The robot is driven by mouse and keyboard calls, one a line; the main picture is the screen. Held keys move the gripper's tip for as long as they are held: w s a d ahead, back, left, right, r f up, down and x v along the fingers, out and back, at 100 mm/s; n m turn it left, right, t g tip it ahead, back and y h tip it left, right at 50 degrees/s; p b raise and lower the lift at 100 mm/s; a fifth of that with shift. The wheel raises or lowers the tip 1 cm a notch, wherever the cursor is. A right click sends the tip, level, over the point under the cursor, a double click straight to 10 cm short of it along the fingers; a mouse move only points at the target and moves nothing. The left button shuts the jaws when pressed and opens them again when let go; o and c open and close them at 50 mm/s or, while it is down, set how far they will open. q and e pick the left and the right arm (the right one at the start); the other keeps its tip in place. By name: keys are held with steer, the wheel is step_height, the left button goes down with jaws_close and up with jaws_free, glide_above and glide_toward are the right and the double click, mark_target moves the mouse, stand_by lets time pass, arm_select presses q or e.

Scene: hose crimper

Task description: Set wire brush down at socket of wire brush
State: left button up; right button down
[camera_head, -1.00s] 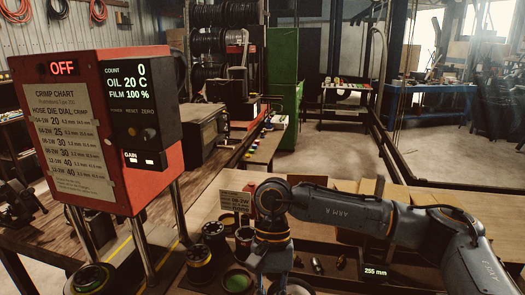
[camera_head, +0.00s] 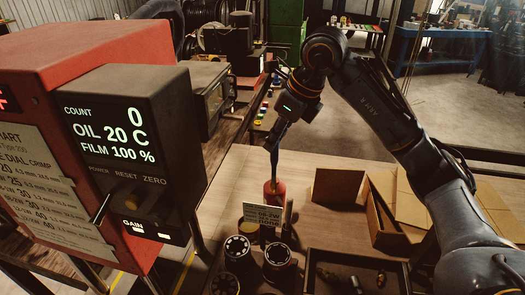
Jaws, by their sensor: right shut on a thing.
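My right gripper (camera_head: 279,136) points down over the back part of the wooden bench, shut on the wire brush (camera_head: 274,160). The brush shows as a thin, dark bluish upright shape below the fingers. Its lower end meets a red, round-shouldered holder (camera_head: 274,192) on the bench, which appears to be its socket. I cannot tell whether the brush tip is inside the holder or just above it. The fingertips are small and dark here. My left gripper is not in view.
The red crimper with its black display box (camera_head: 125,140) fills the left side. A small printed card (camera_head: 262,217) and round die sets (camera_head: 238,250) stand in front of the holder. An open cardboard box (camera_head: 338,188) and a dark tray (camera_head: 355,262) lie to the right.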

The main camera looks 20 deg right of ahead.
mark_target(273, 171)
steer(key=shift+m, duration=0.4)
steer(key=f+b, duration=0.1)
steer(key=f, duration=0.2)
steer(key=w+f+b, duration=0.1)
steer(key=f, duration=0.2)
steer(key=f+b, duration=0.1)
steer(key=f, duration=0.2)
steer(key=shift+w+d+f, duration=0.15)
steer(key=shift+d+f, duration=0.1)
steer(key=shift+f, duration=0.25)
steer(key=shift+w+a, duration=0.1)
steer(key=shift+f+b, duration=0.1)
steer(key=shift+b, duration=0.35)
steer(key=shift+f+b, duration=0.3)
steer(key=shift+f, duration=0.05)
arm_select(q)
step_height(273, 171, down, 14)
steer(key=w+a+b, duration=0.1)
steer(key=b, duration=0.8)
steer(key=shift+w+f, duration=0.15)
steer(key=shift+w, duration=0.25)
arm_select(e)
step_height(273, 171, down, 10)
steer(key=shift+f, duration=0.25)
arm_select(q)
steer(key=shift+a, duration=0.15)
